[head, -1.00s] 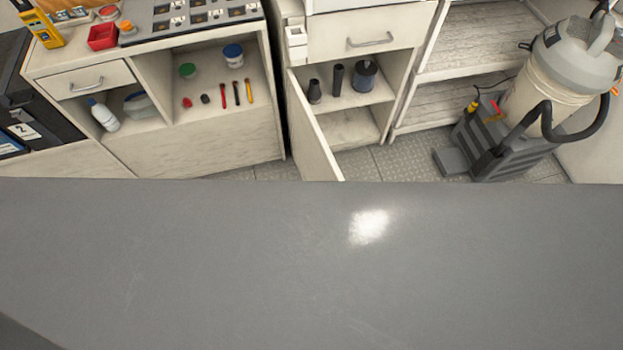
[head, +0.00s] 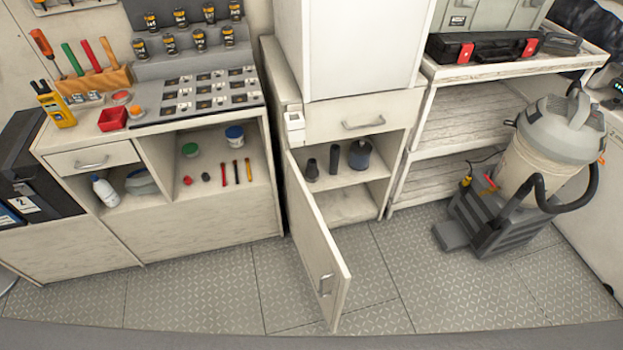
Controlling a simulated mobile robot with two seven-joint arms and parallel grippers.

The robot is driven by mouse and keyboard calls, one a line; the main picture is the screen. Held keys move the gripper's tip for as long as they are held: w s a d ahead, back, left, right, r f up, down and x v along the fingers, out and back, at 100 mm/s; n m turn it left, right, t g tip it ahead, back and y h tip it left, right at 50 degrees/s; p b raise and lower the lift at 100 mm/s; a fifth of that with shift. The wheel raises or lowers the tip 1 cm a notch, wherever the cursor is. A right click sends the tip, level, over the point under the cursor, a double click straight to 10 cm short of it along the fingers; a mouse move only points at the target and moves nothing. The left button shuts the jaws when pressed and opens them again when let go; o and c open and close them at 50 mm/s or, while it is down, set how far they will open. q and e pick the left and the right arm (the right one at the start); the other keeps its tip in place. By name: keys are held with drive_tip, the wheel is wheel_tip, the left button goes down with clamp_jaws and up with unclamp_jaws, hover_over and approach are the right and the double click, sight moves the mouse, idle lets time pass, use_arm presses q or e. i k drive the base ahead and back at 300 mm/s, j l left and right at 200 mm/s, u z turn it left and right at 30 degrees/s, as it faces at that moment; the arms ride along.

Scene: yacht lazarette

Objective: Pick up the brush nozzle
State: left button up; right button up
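Three dark items stand on the upper shelf of the open middle cabinet. They are a short dark nozzle-like piece (head: 312,170), a taller dark tube (head: 334,159) and a wider dark blue-grey cylinder (head: 359,155). The short piece flares a little towards its base and could be the brush nozzle, but bristles are too small to make out. All three stand upright, apart from each other. Neither of my grippers is in view.
The cabinet door (head: 318,245) hangs open towards me, left of the shelf. A vacuum cleaner (head: 535,165) with a hose stands on the floor at right. A workbench (head: 215,215) with open cubbies is at left. The patterned floor (head: 190,285) in front is clear.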

sight(312, 173)
drive_tip(key=z, duration=1.85)
drive_tip(key=i, duration=1.05)
drive_tip(key=i+u, duration=0.25)
drive_tip(key=u, duration=0.15)
drive_tip(key=i+u, duration=0.25)
drive_tip(key=u, duration=0.15)
drive_tip(key=i+l+u, duration=0.1)
drive_tip(key=i+u, duration=0.15)
drive_tip(key=u, duration=0.15)
drive_tip(key=i+j+u, duration=0.1)
drive_tip(key=i+u, duration=0.7)
drive_tip(key=i, duration=0.2)
drive_tip(key=u, duration=0.5)
drive_tip(key=l, duration=0.1)
